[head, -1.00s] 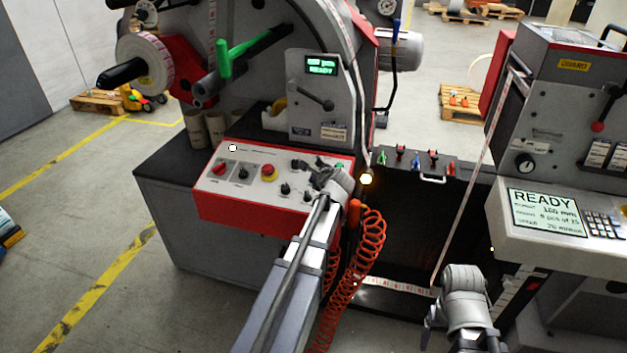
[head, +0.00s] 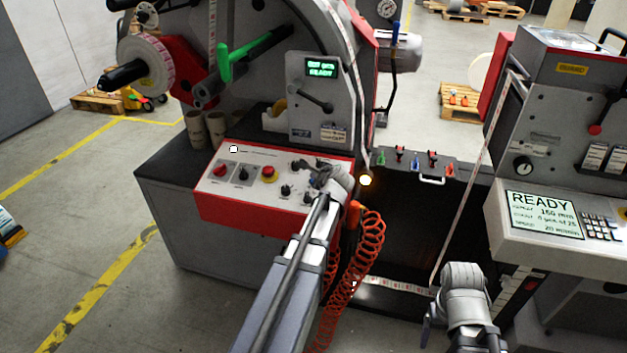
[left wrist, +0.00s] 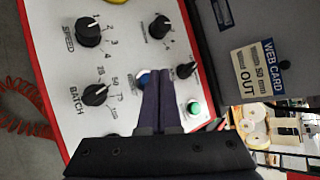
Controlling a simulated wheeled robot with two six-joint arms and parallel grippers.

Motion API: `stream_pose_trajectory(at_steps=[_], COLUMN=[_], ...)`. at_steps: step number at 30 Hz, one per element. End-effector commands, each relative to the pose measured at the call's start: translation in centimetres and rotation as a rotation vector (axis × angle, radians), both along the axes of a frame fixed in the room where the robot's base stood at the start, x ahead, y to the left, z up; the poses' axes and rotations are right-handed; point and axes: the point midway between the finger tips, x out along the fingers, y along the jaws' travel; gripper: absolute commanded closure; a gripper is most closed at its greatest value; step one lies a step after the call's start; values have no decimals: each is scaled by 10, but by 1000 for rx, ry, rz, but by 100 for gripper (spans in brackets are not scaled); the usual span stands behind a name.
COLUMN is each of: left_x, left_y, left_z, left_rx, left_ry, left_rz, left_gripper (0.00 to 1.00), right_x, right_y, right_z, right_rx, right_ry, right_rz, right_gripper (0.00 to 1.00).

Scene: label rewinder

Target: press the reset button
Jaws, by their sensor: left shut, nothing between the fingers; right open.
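The red-rimmed control panel (head: 222,208) of the left machine has knobs and buttons on a white face. In the left wrist view, a blue button (left wrist: 143,76) sits right at my fingertips and is partly covered by them. I cannot read its label, nor tell if the fingers touch it. A green button (left wrist: 194,107) is to the right of the fingers. My left gripper (head: 318,176) is shut and empty over the panel's right part; its fingers (left wrist: 160,78) also show in the left wrist view. My right gripper (head: 428,318) is open, away from the panel at the lower right.
Black knobs (left wrist: 90,32) surround the fingers. A red stop button (head: 268,172) is left of my gripper. A coiled orange hose (head: 365,250) hangs beside my left arm. A web strip (head: 470,170) runs to the right machine, whose screen (head: 541,214) reads READY.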

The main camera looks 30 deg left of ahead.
Motion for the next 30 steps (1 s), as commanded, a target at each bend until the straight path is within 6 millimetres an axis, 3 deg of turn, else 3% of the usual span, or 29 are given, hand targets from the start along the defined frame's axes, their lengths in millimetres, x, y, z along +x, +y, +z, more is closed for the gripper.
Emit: stream_pose_trajectory(at_steps=[5,19,30], left_x=[-1,-12,-13], left_y=[0,-3,-3], left_z=[6,48,48], left_rx=[0,0,0], left_ry=[0,0,0], left_rz=[0,0,0], left_gripper=[100,100,100], right_x=[0,0,0], right_y=[0,0,0], right_z=[6,48,48], right_rx=[0,0,0], right_ry=[0,0,0], right_rz=[0,0,0], right_gripper=[24,24,24])
